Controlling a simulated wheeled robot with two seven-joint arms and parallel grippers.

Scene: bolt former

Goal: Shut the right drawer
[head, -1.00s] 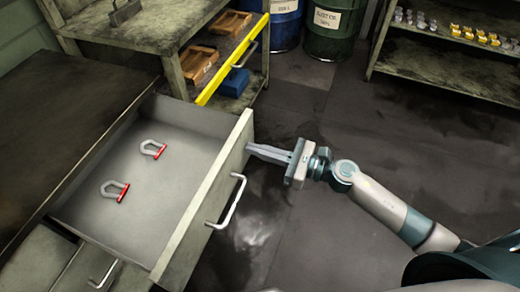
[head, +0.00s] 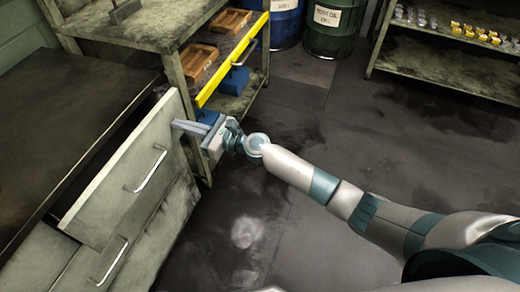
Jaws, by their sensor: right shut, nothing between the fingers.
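The drawer (head: 128,180) is a pale, scuffed front panel with a metal bar handle (head: 147,170). My right gripper (head: 176,125) is shut and empty. Its fingertips are at the right end of the drawer front, near the top, and seem to touch it. My left gripper is not in view.
The dark cabinet top (head: 70,115) is bare. Another drawer with a handle (head: 112,258) is below. A workbench with a yellow edge (head: 232,60) and wooden trays (head: 198,62) stands behind. Barrels (head: 335,28) and a shelf (head: 440,60) are further back. The floor at right is clear.

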